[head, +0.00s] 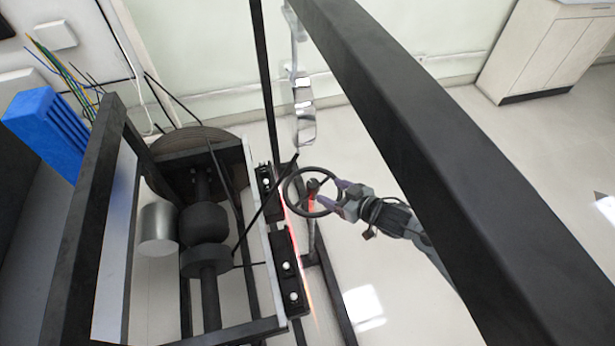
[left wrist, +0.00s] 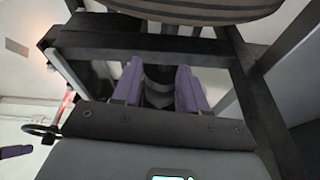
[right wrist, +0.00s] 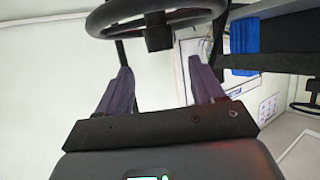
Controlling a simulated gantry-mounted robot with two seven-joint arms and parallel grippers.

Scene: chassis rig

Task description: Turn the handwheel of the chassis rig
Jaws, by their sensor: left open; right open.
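The handwheel (head: 288,190) is a dark ring with a hub on a post, right of the chassis rig's frame in the head view. My right gripper (head: 333,194) is open at the wheel's right side, its purple fingers overlapping the rim in the picture. In the right wrist view the wheel (right wrist: 158,38) crosses the top, beyond the open fingertips, with nothing visibly held. My left gripper (left wrist: 160,72) is open in the left wrist view, with a dark round rig part between its fingers; contact cannot be told. The handwheel (left wrist: 38,131) also shows there at the left edge.
A dark beam (head: 430,140) runs diagonally across the head view. The rig has black frame bars, a silver cylinder (head: 158,230) and a blue block (head: 50,130). A rail with black blocks (head: 287,262) stands left of the wheel. Floor beyond the wheel is clear.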

